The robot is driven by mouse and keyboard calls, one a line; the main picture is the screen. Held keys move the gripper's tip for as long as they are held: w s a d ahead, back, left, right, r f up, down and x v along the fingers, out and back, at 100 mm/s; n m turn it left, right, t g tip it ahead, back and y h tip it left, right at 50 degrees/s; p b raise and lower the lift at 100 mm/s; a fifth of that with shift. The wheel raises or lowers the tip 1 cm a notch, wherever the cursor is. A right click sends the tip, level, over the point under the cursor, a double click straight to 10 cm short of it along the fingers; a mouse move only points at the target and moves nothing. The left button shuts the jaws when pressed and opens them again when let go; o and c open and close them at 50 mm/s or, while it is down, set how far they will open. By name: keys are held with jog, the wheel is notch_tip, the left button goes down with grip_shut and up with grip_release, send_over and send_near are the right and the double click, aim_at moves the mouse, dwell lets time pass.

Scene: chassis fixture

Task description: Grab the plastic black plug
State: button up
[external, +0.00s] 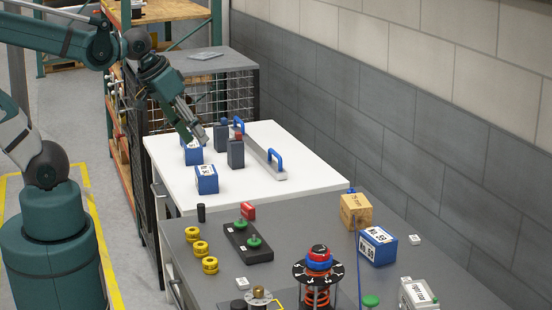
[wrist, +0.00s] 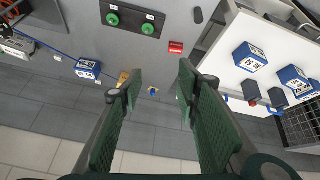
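A small black upright cylinder (external: 201,213), which looks like the plastic black plug, stands near the left edge of the grey table. It also shows in the wrist view as a small dark piece (wrist: 198,15) at the top, right of centre. My gripper (external: 196,136) is above the white table, close to the blue boxes, well apart from the black cylinder. In the wrist view my gripper (wrist: 160,85) has its two green fingers spread with nothing held between them.
The white table (external: 310,172) holds blue boxes (external: 206,179), dark blocks with red tops (external: 236,153) and a blue-handled bar (external: 262,152). The grey table (external: 330,215) holds yellow rings (external: 200,248), a black tray with green knobs (external: 235,240) and a red block (external: 248,211). A wall runs behind.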

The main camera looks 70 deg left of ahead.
jog(key=w+a+f+n+g+b, duration=0.2)
jog(key=w+a+f+n+g, duration=0.15)
jog(key=f+n, duration=0.45)
jog(key=n+g, duration=0.2)
jog(key=n, duration=0.4)
send_over(201, 205)
notch_tip(201, 205, down, 10)
jog(key=shift+w+d+r+b, duration=0.1)
jog(key=shift+d+b, duration=0.05)
jog(key=shift+b, duration=0.3)
jog(key=shift+a+f+n+g, duration=0.2)
jog(key=shift+f+n+g, duration=0.1)
jog(key=shift+f, duration=0.25)
jog(key=shift+f, duration=1.3)
jog(key=shift+f+b, duration=0.7)
jog(key=shift+f, duration=1.9)
jog(key=c, duration=0.9)
